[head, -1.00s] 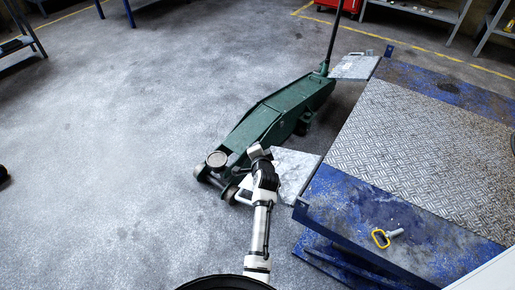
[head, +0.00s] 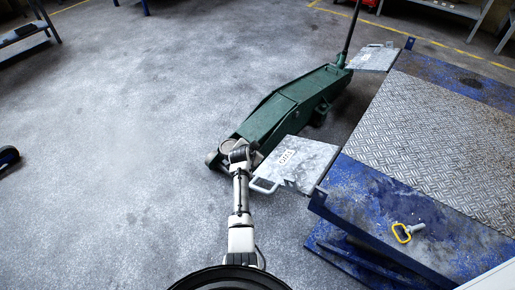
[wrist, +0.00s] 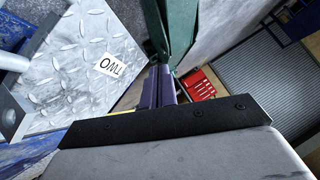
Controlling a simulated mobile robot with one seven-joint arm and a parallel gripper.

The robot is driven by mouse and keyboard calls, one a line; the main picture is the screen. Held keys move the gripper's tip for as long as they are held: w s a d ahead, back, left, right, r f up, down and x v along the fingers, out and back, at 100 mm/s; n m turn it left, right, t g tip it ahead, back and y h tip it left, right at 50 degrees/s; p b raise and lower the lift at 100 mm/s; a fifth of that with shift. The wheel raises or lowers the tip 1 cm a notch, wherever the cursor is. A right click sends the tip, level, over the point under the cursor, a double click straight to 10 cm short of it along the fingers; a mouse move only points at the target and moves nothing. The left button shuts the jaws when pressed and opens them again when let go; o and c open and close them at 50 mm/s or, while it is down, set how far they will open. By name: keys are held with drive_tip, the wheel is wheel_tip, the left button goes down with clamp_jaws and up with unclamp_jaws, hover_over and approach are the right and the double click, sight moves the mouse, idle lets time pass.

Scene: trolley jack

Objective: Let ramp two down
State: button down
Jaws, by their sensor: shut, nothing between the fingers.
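Ramp two is the grey tread-plate flap (head: 310,154) at the near corner of the blue lift platform, marked TWO. It sticks out from the platform edge towards the green jack, and a pale handle (head: 263,186) shows at its outer edge. In the wrist view the ramp (wrist: 75,85) fills the left side, with its label readable. My gripper (head: 240,152) is left of the ramp, in front of the jack's front end, apart from the handle. Its fingers (wrist: 158,86) are together and empty in the wrist view.
The green trolley jack (head: 290,103) stands close behind the ramp. The blue platform (head: 350,218) fills the right side, with a yellow-handled pin (head: 402,233) on it. A second ramp (head: 371,59) is at its far end.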

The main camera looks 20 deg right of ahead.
wheel_tip(320, 180, down, 14)
drive_tip(key=n+g+h+b, duration=0.1)
drive_tip(key=g+b, duration=0.1)
drive_tip(key=b, duration=1)
drive_tip(key=shift+w+n+h, duration=0.15)
drive_tip(key=shift+n+h, duration=0.25)
drive_tip(key=shift+a+r, duration=0.1)
drive_tip(key=shift+r, duration=0.05)
